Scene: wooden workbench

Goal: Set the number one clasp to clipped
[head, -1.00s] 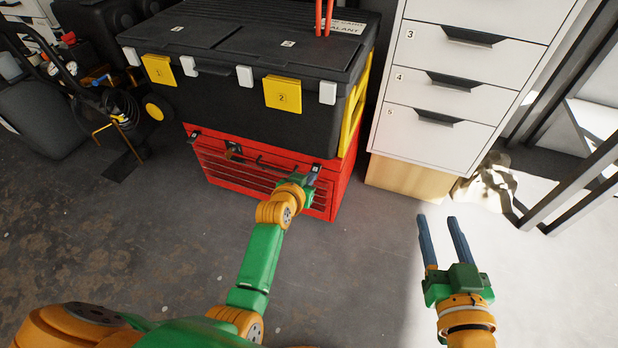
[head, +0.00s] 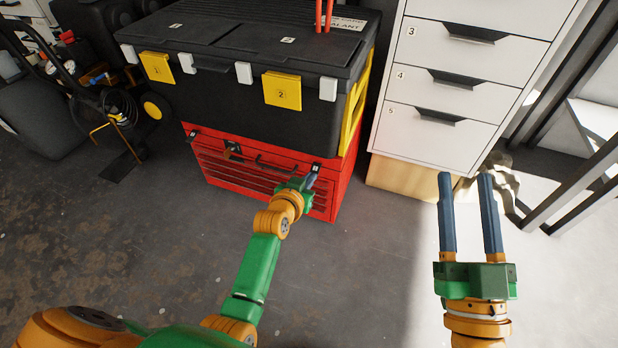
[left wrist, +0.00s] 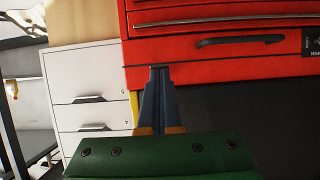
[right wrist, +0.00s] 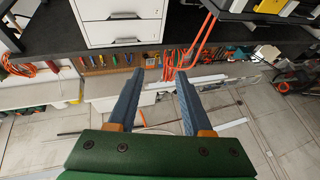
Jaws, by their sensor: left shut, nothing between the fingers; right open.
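The red toolbox (head: 215,165) sits on the floor under a black toolbox (head: 225,110). Two small black clasps show at its top front edge, a left one (head: 194,135) and a right one (head: 316,167); their labels are too small to read. My left gripper (head: 311,179) is shut and empty beside the right black clasp. In the left wrist view its fingertips (left wrist: 158,72) meet the red box's edge; contact is unclear. My right gripper (head: 466,178) is open and empty.
A white drawer cabinet (head: 440,90) on a wooden base stands right of the toolboxes. A hose reel cart (head: 115,105) stands at the left. Open grey floor (head: 130,240) lies in front. Red handles (head: 323,15) stick up behind the lid.

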